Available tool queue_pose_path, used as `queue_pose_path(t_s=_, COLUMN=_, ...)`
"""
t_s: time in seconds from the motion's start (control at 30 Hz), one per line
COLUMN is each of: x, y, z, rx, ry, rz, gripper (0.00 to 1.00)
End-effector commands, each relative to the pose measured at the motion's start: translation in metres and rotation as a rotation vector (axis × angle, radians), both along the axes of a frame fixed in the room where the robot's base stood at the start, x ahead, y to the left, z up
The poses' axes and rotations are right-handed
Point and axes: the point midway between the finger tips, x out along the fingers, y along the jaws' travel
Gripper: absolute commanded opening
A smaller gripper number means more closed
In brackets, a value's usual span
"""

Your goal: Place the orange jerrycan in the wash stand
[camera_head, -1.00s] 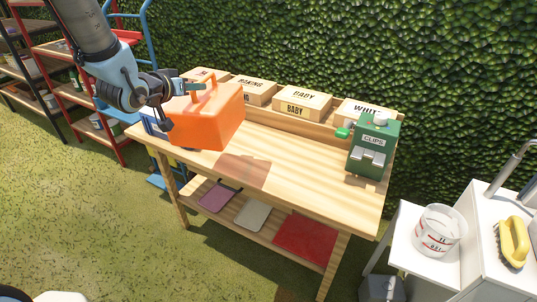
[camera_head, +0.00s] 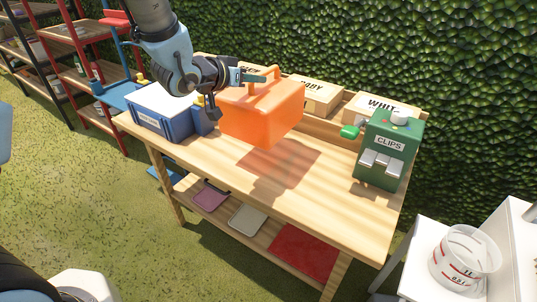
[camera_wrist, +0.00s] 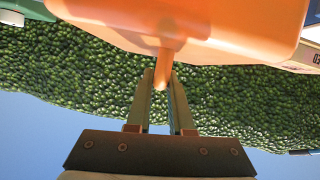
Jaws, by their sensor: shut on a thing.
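The orange jerrycan (camera_head: 262,112) hangs from my gripper (camera_head: 262,78), above the wooden table, with its shadow on the tabletop below. My gripper is shut on the jerrycan's top handle. In the wrist view the gripper's fingers (camera_wrist: 164,95) close around the handle, and the jerrycan's body (camera_wrist: 190,25) fills the top of the picture. The wash stand is not clearly identifiable; a white unit (camera_head: 500,240) at the right edge, partly cut off, may be it. A clear measuring bucket (camera_head: 465,258) stands on its lower white shelf.
On the wooden table (camera_head: 300,190) stand a green clips dispenser (camera_head: 388,150) at the right and a blue box with a white lid (camera_head: 165,112) at the left. Labelled wooden boxes (camera_head: 375,107) line the back. The table's front middle is clear. A hedge stands behind.

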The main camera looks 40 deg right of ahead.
Motion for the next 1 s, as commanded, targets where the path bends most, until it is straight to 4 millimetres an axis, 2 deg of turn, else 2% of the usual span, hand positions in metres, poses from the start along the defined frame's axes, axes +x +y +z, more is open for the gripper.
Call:
queue_pose_path(t_s=0.37, x=0.000, y=0.000, z=-0.055, rx=0.003, ry=0.001, rz=0.000, gripper=0.00)
queue_pose_path(t_s=0.57, x=0.000, y=0.000, z=-0.068, rx=-0.002, ry=-0.002, rz=0.001, gripper=0.00)
queue_pose_path(t_s=0.83, x=0.000, y=0.000, z=-0.101, rx=0.002, ry=0.000, rz=0.000, gripper=0.00)
queue_pose_path(t_s=1.0, x=0.000, y=0.000, z=-0.107, rx=-0.002, ry=-0.002, rz=0.001, gripper=0.00)
